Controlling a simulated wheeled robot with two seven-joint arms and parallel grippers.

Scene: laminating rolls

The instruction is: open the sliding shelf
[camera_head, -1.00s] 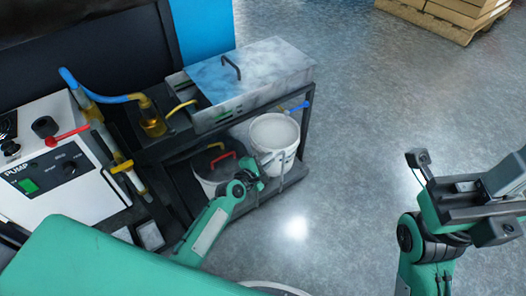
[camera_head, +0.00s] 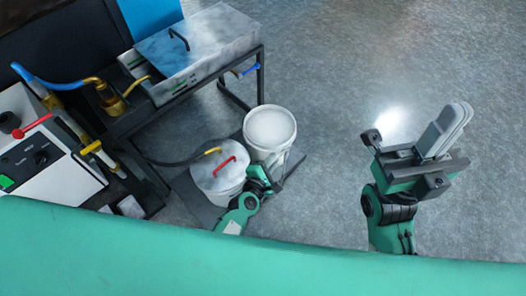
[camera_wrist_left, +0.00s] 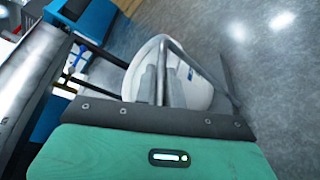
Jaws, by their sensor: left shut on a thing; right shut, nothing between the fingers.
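The sliding shelf (camera_head: 190,192) is a dark low platform, drawn out from under the metal stand toward me. Two white buckets stand on it: an open one (camera_head: 270,128) with pale contents and a lidded one (camera_head: 219,170) with a red handle. My left gripper (camera_head: 274,182) is at the shelf's near edge beside the buckets. In the left wrist view a grey handle bar (camera_wrist_left: 205,76) runs across the fingers, which are shut on it. The exact grip is partly hidden. My right gripper (camera_head: 455,118) is shut and empty, raised over the floor at the right.
The stand (camera_head: 262,75) carries a metal box (camera_head: 190,50) with a black handle. A white pump unit (camera_head: 40,165) with hoses is at the left. A dark hose reaches the lidded bucket. The floor to the right is clear.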

